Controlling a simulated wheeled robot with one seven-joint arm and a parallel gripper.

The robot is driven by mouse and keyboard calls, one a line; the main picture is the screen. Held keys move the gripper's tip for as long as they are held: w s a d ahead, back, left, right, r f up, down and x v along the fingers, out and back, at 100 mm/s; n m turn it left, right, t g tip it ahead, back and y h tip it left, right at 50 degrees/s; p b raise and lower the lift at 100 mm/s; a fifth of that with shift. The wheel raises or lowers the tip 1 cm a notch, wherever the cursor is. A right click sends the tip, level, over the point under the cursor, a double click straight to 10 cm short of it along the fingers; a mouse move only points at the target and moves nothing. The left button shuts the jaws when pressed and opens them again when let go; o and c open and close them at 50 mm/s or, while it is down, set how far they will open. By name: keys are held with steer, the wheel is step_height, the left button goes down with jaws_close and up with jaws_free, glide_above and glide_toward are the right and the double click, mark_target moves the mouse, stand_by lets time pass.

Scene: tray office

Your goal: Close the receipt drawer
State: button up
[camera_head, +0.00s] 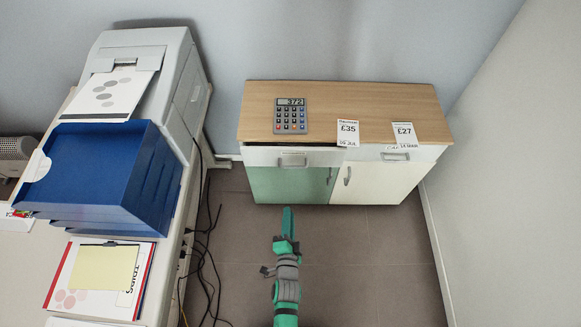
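A low wood-topped cabinet (345,97) stands against the back wall with two drawers side by side. The left drawer (262,157), white with a grey handle, appears to stick out a little past the cabinet front. The right drawer (425,153) looks flush or nearly so. A paper slip marked £35 (347,131) lies at the front edge above the left drawer, and one marked £27 (404,133) above the right. I cannot read which drawer is named for receipts. My gripper (287,214), green, is in front of the cabinet below the left drawer, apparently apart from it. Its finger opening is not clear.
A calculator (290,116) lies on the cabinet top. Cabinet doors, green (272,184) and white (385,183), are below the drawers. At left, a desk holds a printer (182,85), blue trays (95,170) and papers. Cables (208,240) lie on the floor beside it. Right floor is clear.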

mark_target(291, 167)
steer(key=w+f+m, duration=0.1)
steer(key=w, duration=0.6)
steer(key=w+f+m, duration=0.1)
steer(key=w+m, duration=0.1)
steer(key=w, duration=0.6)
steer(key=w+f+m, duration=0.1)
steer(key=w+f, duration=0.1)
steer(key=w, duration=0.5)
steer(key=shift+w+d, duration=0.1)
steer(key=shift+w, duration=0.3)
jaws_close()
